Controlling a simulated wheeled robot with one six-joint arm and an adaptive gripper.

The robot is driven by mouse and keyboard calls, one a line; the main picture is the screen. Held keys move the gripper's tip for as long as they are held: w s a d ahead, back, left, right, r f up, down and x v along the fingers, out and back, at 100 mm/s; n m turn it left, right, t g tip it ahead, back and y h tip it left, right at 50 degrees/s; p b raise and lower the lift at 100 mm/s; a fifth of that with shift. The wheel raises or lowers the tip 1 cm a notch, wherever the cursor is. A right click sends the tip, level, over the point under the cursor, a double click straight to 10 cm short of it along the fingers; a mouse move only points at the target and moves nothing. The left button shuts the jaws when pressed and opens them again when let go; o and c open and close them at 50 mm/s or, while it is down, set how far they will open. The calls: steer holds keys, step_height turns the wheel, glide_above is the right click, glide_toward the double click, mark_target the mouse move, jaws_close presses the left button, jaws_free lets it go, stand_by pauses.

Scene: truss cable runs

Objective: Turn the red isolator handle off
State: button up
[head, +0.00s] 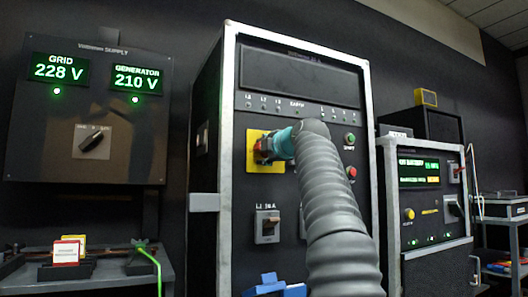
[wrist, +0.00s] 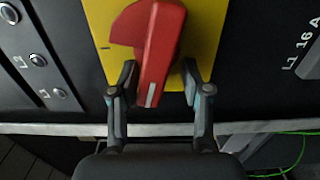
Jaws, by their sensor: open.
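The red isolator handle (wrist: 158,45) sits on a yellow plate (wrist: 205,22) on the front of the tall black cabinet. In the wrist view it points down the picture with a slight tilt, and a white mark shows near its end. My gripper (wrist: 159,82) is open, with one finger on each side of the handle's end. The right finger looks close to the handle; I cannot tell whether either touches it. In the head view my gripper (head: 279,145) is at the yellow plate (head: 251,160) and largely covers the red handle (head: 262,147).
Green (head: 349,138) and red (head: 351,172) buttons are right of my arm. A grey switch (head: 268,224) is below the plate. A supply panel (head: 90,110) hangs at left; a battery cabinet (head: 420,225) stands at right. Blue items (head: 268,285) lie low in front.

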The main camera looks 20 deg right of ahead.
steer(key=shift+a, duration=0.2)
steer(key=shift+s, duration=0.15)
steer(key=s, duration=1.1)
steer(key=shift+s+d, duration=0.3)
steer(key=shift+s, duration=0.05)
